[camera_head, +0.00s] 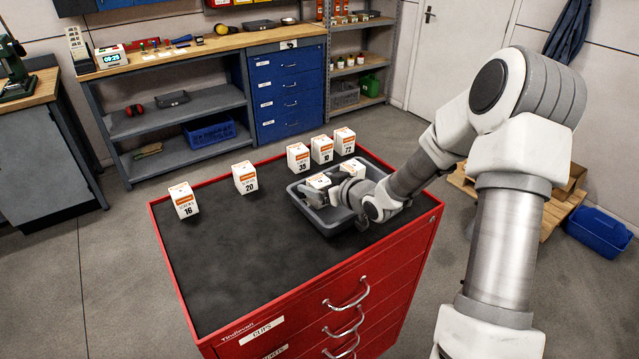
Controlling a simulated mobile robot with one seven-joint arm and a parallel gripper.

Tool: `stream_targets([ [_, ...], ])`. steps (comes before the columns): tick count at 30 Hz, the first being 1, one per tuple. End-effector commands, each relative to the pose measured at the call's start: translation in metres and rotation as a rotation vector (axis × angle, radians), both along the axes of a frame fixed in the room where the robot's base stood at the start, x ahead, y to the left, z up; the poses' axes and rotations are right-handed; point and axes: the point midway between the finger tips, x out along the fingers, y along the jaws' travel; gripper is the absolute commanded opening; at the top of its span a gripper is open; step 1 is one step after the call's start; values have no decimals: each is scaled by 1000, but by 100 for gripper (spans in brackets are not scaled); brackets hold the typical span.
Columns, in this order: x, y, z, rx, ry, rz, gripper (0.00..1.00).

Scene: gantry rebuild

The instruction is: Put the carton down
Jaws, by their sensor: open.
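My gripper (322,192) is open and low over a grey tray (329,228) on the red cabinet's dark top. Two white cartons with orange marks show at the tray: one (319,181) beside my fingers and one (353,166) behind my wrist. My gripper partly hides both, and I cannot tell whether the fingers touch the nearer one. More white cartons stand upright on the cabinet top: number 16 (184,201) at the left, number 20 (245,178), then 39 (298,158), 10 (322,150) and 72 (344,141) behind the tray.
The red cabinet (335,292) has a wide bare top (240,250) at its front left. A workbench (200,50) with blue drawers (287,90) stands behind it. A pallet (555,205) and a blue crate (598,233) lie on the floor at the right.

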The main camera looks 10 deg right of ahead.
Motion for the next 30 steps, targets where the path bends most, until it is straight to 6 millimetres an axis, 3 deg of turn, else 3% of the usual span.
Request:
stream_targets([
  [4, -12, -7, 9, -1, -1, -3, 92],
  [18, -90, -42, 45, -1, 0, -3, 92],
  [30, -101, -46, 48, 0, 0, 1, 92],
])
